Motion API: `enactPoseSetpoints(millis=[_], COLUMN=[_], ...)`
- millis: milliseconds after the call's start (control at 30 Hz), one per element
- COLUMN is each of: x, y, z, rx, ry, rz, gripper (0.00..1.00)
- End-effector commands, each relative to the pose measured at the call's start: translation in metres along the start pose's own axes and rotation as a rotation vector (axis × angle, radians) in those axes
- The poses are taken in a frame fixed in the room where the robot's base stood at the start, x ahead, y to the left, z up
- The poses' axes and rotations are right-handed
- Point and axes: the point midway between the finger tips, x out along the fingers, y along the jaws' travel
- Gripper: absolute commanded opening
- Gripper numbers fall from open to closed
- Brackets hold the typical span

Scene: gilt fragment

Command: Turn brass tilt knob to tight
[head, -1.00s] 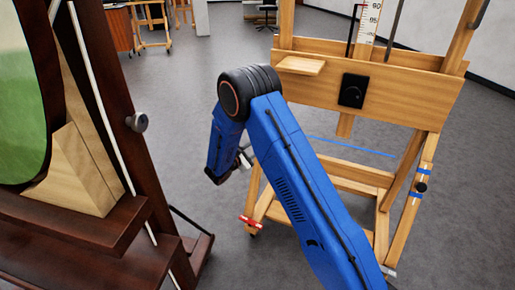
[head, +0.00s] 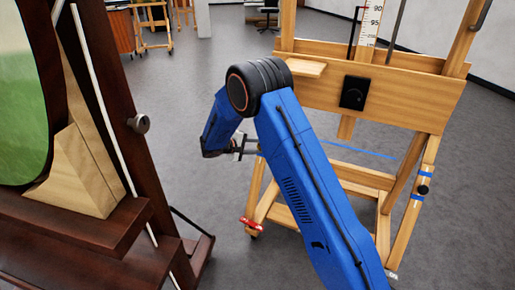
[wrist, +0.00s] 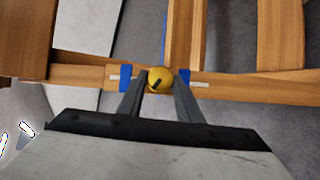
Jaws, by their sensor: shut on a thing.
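The brass tilt knob (wrist: 160,75) is a round yellow knob with a short dark slanted mark on its face. It sits on a wooden rail of the pale easel (head: 390,105). In the wrist view my gripper (wrist: 160,83) is shut on it, with one grey finger on each side. In the head view my gripper (head: 246,145) is beside the easel's left leg, and I cannot make out the knob there. Blue tape (wrist: 126,77) and a pale strip (wrist: 116,76) show on the rail left of the knob. Another pale strip lies to its right.
A dark wooden easel with a green picture (head: 22,100) stands close on the left, with a metal knob (head: 139,123) on its post.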

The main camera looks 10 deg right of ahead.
Motion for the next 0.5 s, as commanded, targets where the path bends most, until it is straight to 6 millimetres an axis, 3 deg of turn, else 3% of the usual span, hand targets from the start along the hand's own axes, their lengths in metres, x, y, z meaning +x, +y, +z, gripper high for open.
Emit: enactPoseSetpoints(millis=[500], x=[0.0015], y=[0.0064], z=[0.0016], rx=[0.435], ry=[-0.021], rz=[-0.229], gripper=[0.1])
